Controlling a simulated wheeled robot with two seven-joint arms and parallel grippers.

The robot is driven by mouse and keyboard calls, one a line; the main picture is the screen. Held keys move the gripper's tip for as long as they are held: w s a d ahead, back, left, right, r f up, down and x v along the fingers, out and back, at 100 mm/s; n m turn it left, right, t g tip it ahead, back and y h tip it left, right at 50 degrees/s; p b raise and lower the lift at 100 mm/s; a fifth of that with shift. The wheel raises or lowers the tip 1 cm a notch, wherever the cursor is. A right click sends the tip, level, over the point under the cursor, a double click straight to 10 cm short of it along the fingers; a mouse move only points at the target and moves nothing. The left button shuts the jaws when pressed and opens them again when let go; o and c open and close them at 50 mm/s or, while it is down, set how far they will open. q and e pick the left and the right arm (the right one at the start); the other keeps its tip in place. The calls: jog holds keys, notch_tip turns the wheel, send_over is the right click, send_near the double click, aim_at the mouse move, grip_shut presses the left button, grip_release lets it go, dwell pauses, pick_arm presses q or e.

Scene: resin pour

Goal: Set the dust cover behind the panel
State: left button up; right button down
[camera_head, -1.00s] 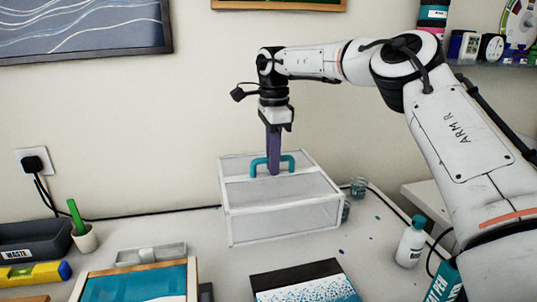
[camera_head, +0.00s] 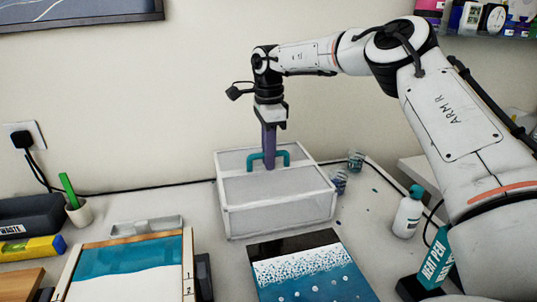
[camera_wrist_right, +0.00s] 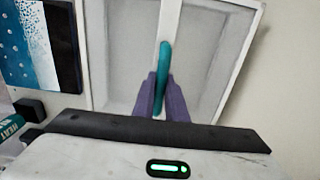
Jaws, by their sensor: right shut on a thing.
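The dust cover (camera_head: 275,203) is a box of translucent grey panes in a white frame, with a teal handle (camera_head: 284,153) on top. My right gripper (camera_head: 269,165) points down from above, its purple fingers shut on the handle. The right wrist view shows these fingers (camera_wrist_right: 160,76) around the teal handle (camera_wrist_right: 164,60). The cover is level, at or just above the table; I cannot tell whether it touches. The panel (camera_head: 305,272), black, white and speckled blue, lies in front of the cover, its far edge close to the cover's lower front edge. My left gripper is out of view.
A wood-framed blue and white piece (camera_head: 130,262) lies to the left, a metal tray (camera_head: 147,226) behind it. Small cups (camera_head: 355,160) stand right of the cover, near a white bottle (camera_head: 407,212) with a teal cap. A black cable runs along the wall.

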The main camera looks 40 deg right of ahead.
jog(key=shift+f, duration=0.15)
dwell(0.3)
jog(key=c, duration=1.7)
grip_release()
notch_tip(320, 180, up, 10)
jog(key=shift+r, duration=0.2)
